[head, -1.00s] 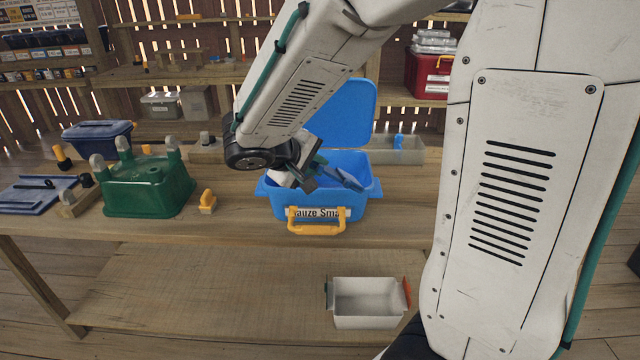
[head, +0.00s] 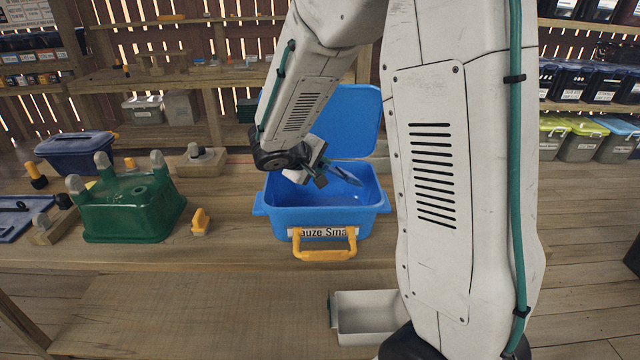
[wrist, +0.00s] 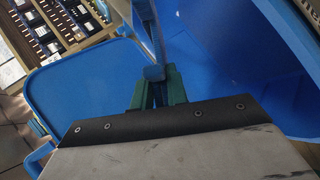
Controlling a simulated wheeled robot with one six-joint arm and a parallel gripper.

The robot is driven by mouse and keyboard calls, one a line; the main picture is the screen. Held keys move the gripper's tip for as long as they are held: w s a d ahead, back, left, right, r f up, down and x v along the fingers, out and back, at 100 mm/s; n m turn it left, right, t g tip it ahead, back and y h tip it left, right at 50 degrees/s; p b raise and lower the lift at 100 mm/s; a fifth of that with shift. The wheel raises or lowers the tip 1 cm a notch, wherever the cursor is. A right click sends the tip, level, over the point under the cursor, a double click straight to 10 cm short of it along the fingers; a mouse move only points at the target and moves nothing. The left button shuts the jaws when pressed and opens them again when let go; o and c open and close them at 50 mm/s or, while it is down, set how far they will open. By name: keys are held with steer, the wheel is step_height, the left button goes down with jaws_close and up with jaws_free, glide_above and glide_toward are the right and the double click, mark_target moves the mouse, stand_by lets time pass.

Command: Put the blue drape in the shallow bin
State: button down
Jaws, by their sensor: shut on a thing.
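My gripper (head: 318,174) hangs over the left part of the open blue bin (head: 318,219), whose front label partly reads "auze Sma". The gripper is shut on a narrow folded blue drape (head: 343,173), which points right and down over the bin's opening. The wrist view shows the green fingertips (wrist: 158,90) closed on the drape (wrist: 153,38), with blue bin walls around. A shallow pale grey bin (head: 365,337), without a lid, stands on the lower shelf, partly hidden by my arm.
The blue bin's lid (head: 350,105) stands open behind it, and a yellow handle (head: 325,250) hangs in front. An upturned green bin (head: 130,215) and a dark blue bin (head: 75,150) stand at left. The lower shelf left of the grey bin is clear.

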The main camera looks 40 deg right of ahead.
step_height(320, 180, down, 6)
stand_by(0.5)
steer(key=shift+w+d+f, duration=0.1)
steer(key=shift+d+f, duration=0.05)
